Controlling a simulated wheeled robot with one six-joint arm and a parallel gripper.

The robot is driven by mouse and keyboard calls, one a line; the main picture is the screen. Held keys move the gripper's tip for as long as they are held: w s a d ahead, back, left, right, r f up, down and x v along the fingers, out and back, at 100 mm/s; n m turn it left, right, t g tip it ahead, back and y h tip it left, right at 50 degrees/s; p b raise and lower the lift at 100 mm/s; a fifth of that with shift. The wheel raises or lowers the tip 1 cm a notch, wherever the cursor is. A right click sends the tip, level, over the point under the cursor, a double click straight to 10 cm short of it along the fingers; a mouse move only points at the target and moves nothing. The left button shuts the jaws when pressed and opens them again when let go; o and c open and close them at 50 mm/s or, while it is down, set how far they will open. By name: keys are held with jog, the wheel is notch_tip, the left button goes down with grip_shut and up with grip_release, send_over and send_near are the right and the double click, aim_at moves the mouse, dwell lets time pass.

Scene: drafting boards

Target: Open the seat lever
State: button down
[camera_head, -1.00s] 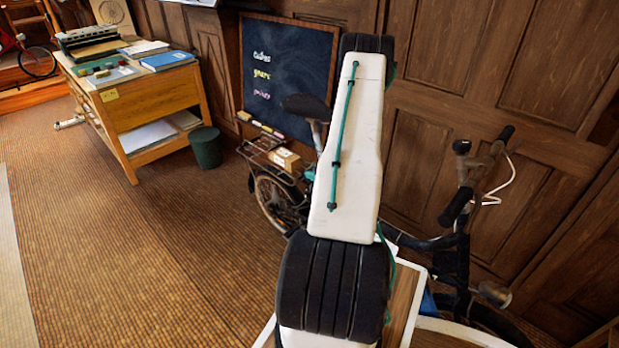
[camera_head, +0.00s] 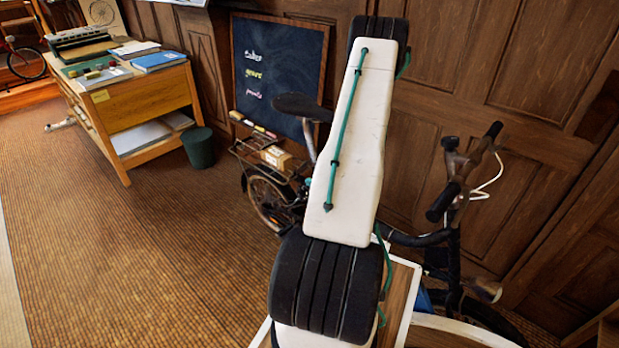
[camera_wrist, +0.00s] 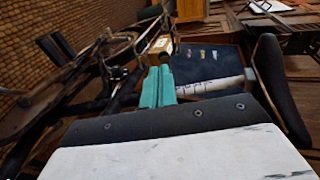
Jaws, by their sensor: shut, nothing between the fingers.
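My gripper (camera_wrist: 158,86) has teal fingers pressed together, with nothing between them, in the wrist view. The bicycle's dark saddle (camera_head: 303,106) shows left of my arm in the head view, on a pale seat post (camera_head: 309,142). The saddle also shows at the right of the wrist view (camera_wrist: 276,85), with the pale post (camera_wrist: 212,87) running from it toward the fingers. The fingertips appear close to the post, but I cannot tell whether they touch. I cannot make out the seat lever clearly. My arm hides the bicycle's middle in the head view.
The bicycle's rear rack (camera_head: 262,158) carries a small box. Its handlebar (camera_head: 465,180) stands right of my arm. A chalkboard (camera_head: 278,70) leans on the panelled wall behind. A desk (camera_head: 150,105) and a green bin (camera_head: 199,148) stand at left. The floor at front left is clear.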

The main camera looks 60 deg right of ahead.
jog(key=s+a, duration=0.1)
jog(key=a, duration=0.2)
jog(key=shift+s+r, duration=0.4)
